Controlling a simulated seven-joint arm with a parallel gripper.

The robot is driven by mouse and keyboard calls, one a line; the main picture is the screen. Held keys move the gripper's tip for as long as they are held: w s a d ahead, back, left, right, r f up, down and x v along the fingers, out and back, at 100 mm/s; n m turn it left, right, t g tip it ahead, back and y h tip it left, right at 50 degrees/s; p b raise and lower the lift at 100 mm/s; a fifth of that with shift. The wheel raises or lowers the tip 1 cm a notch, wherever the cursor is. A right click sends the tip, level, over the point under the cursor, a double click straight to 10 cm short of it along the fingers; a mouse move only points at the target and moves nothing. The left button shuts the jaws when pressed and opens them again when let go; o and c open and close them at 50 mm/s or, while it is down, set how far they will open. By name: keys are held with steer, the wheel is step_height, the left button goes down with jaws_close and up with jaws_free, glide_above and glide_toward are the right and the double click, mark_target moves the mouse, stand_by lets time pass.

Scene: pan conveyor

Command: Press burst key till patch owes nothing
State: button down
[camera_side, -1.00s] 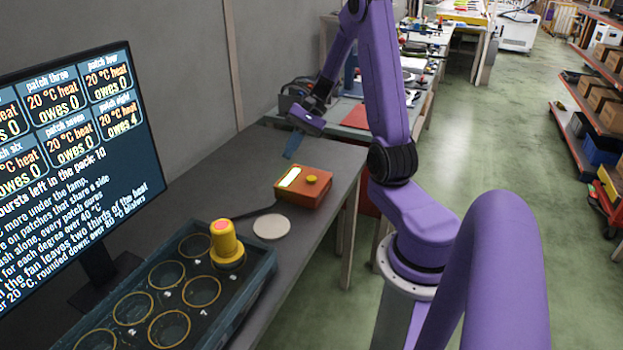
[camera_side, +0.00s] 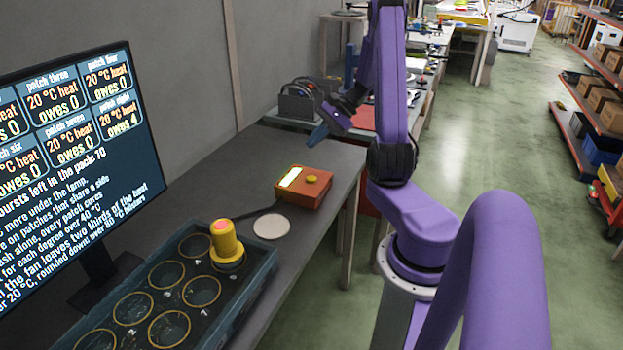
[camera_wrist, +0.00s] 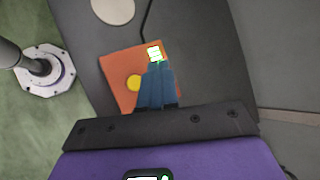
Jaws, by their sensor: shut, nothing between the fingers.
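The orange-red key box (camera_side: 304,196) sits on the grey bench with a round yellow button (camera_side: 312,179) and a lit yellow-white panel (camera_side: 290,178). In the wrist view the box (camera_wrist: 118,66) lies under my fingers, its yellow button (camera_wrist: 133,83) left of them. My gripper (camera_side: 317,137) is shut and empty, above and beyond the box, apart from it; its blue fingers (camera_wrist: 157,68) show in the wrist view. The screen (camera_side: 80,150) reads "owes 4" for patch eight and "owes 0" for patches three, four, six and seven; other patches are cut off. It reads 10 bursts left.
A yellow lamp (camera_side: 225,242) with a pinkish top stands over the far right cell of the dark tray (camera_side: 262,275), which has several round numbered cells. A pale disc (camera_side: 271,227) lies between tray and box. A dark cable runs to the box.

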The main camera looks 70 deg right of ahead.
mark_target(315, 178)
steer(key=shift+f, duration=4.35)
steer(key=shift+f, duration=0.2)
steer(key=shift+f, duration=0.25)
steer(key=shift+f, duration=0.4)
steer(key=shift+r, duration=0.85)
steer(key=shift+r, duration=2.5)
